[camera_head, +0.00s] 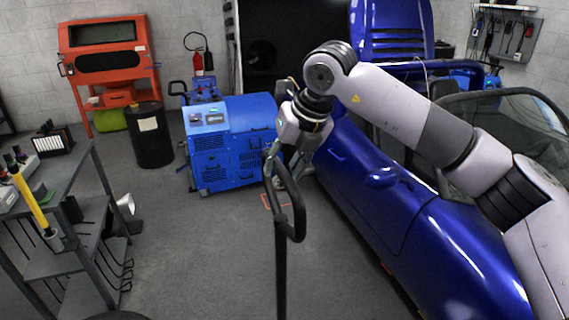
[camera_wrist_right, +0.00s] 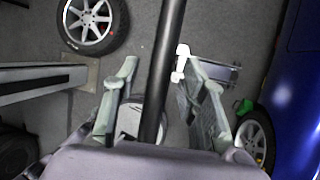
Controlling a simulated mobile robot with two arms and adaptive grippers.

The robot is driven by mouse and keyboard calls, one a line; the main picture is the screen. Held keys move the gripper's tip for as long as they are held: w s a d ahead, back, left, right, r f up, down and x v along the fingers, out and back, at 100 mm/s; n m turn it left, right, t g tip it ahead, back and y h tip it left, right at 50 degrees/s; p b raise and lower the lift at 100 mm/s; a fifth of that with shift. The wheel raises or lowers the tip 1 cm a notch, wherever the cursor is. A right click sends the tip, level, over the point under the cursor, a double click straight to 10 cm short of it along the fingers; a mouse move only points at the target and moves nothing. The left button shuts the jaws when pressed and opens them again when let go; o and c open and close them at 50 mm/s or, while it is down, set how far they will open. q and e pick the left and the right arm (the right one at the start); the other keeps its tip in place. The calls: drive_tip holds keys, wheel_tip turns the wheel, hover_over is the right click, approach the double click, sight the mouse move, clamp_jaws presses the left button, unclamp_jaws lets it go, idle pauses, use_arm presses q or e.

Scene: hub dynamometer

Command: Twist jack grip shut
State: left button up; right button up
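A black jack handle (camera_head: 296,206) with a looped grip stands on a long dark pole (camera_head: 281,270) in the middle of the head view. My right gripper (camera_head: 283,165) is at the upper end of this loop, pointing down. In the right wrist view, a black bar (camera_wrist_right: 168,62) runs between the two spread fingers of the right gripper (camera_wrist_right: 161,78), with a gap on both sides. I cannot tell how deep the bar lies between them. A small white piece (camera_wrist_right: 181,63) sits beside the bar near the right finger. My left gripper is not in view.
A blue car (camera_head: 375,200) stands close on the right, under my right arm. A blue dynamometer cabinet (camera_head: 231,145) is behind the gripper. A grey workbench (camera_head: 75,185) is at left. A wheel (camera_wrist_right: 91,22) lies on the floor. Floor left of the pole is clear.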

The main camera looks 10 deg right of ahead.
drive_tip(key=v, duration=1.2)
drive_tip(key=shift+d, duration=0.1)
